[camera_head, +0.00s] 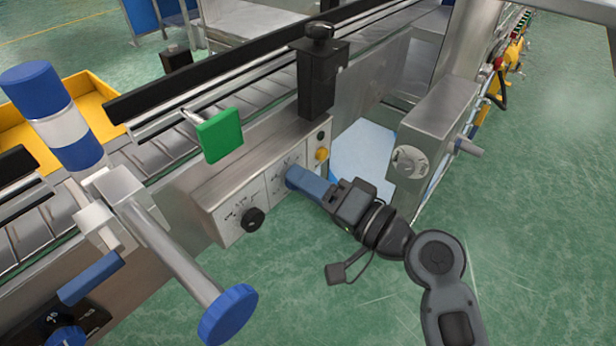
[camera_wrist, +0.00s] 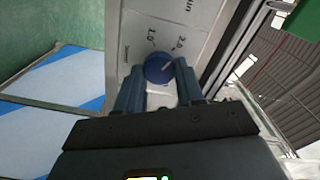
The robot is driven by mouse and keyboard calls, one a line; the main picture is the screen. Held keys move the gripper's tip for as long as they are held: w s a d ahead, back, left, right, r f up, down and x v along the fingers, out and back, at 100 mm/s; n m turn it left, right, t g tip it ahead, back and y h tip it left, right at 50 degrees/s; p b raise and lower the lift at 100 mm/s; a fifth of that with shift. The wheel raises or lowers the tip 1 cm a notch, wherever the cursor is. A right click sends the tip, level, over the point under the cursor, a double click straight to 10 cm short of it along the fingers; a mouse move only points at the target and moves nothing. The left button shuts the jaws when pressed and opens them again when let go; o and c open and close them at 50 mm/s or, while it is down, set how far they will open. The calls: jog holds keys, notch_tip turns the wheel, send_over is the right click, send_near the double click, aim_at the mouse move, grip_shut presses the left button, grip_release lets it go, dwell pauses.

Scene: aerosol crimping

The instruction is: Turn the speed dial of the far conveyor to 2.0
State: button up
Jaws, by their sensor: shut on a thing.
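A round blue dial (camera_wrist: 158,67) sits on a pale panel (camera_wrist: 133,30) in the wrist view, with marks 1.0 and 2.0 printed beyond it. A short light line on the dial points to the upper right of that picture; I cannot tell exactly which mark it meets. My gripper (camera_wrist: 158,85) has its two blue fingers shut on the dial, one on each side. In the head view my gripper (camera_head: 300,182) reaches the conveyor's control panel (camera_head: 262,190) from the right, and its fingers hide most of the dial.
A black knob (camera_head: 252,219) is on the same panel to the left, and a yellow button (camera_head: 322,154) to the right. A green plate (camera_head: 220,135) juts out above. A grey metal box (camera_head: 436,130) stands to the right. Green floor (camera_head: 300,300) is open in front.

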jog(key=shift+d+m, duration=0.1)
jog(key=shift+m, duration=0.3)
jog(key=o, duration=1)
jog(key=shift+o, duration=0.2)
jog(key=v, duration=0.7)
jog(key=shift+s+d+b, duration=0.2)
jog(key=shift+d+b, duration=0.1)
